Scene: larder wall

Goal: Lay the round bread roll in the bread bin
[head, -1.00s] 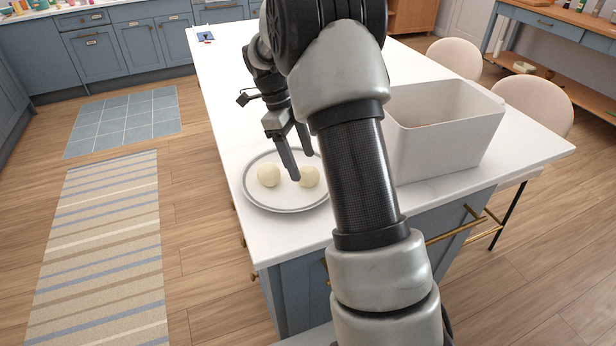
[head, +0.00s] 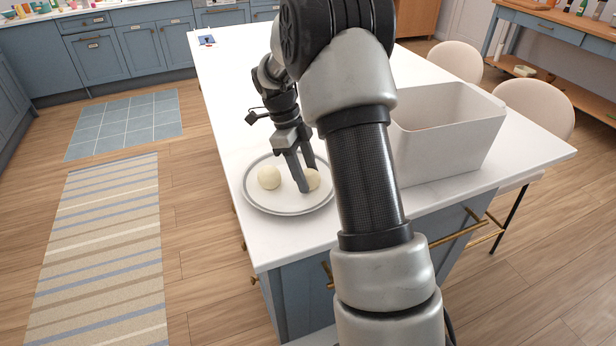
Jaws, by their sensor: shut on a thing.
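Two pale round rolls sit on a grey-rimmed plate (head: 262,203) on the white counter. My gripper (head: 306,184) points down over the plate, its fingers shut on the right roll (head: 315,179). That roll is partly hidden by the near finger and still appears at plate level; I cannot tell whether it touches the plate. The left roll (head: 268,178) lies apart from the fingers. A pale, open-topped bin (head: 455,142) stands on the counter to the right. My arm hides its left edge, and the part of its inside that shows looks empty.
The counter (head: 225,80) is clear behind the plate. A small dark-blue item (head: 207,40) lies at its far left corner. Two pale chairs (head: 535,105) stand along the right side. My arm crosses between plate and bin.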

